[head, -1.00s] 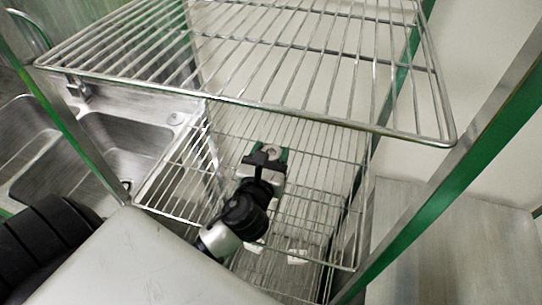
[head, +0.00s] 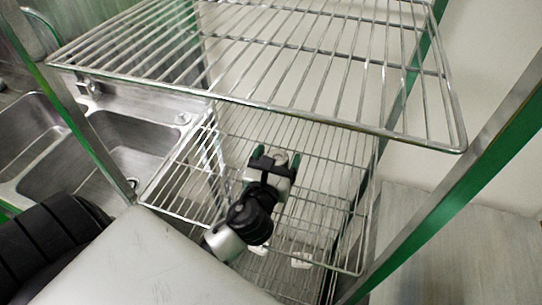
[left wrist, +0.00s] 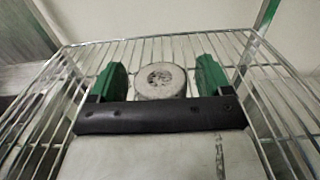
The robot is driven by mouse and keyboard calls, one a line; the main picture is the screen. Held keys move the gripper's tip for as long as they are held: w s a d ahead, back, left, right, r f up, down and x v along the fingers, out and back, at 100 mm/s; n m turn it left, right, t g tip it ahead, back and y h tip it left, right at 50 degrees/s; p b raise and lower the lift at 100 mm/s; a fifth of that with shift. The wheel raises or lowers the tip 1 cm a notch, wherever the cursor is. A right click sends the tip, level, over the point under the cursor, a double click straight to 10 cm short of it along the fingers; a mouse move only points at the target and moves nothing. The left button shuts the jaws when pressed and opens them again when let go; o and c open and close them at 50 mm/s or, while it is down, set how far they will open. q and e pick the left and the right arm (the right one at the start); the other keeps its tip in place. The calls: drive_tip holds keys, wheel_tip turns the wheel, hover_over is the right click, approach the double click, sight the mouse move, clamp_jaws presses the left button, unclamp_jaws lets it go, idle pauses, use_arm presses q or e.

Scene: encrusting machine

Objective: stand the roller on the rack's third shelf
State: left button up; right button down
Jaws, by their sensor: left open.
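The roller (left wrist: 160,80) shows in the left wrist view as a pale round end face between the green fingers. In the head view its grey end (head: 281,158) is partly hidden by my gripper. My left gripper (head: 271,160) is open around the roller, with a narrow gap on each side in the wrist view. The roller is at a wire shelf (head: 345,225) of the rack, below the large upper shelf (head: 290,75). Its lower part and contact with the wires are hidden. My right gripper is not in view.
The upper wire shelf overhangs my left gripper. Green-and-metal rack posts stand at left (head: 85,140) and right (head: 450,175). A steel sink (head: 75,165) is on the left. Small white pieces (head: 301,260) lie lower in the rack. A grey surface (head: 450,240) is at right.

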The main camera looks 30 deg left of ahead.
use_arm(q)
drive_tip(key=b+v, duration=0.3)
drive_tip(key=v, duration=0.7)
drive_tip(key=shift+s+f, duration=0.15)
drive_tip(key=shift+s, duration=0.25)
drive_tip(key=shift+s+d+b, duration=0.15)
drive_tip(key=shift+s+b, duration=0.15)
drive_tip(key=shift+s, duration=0.2)
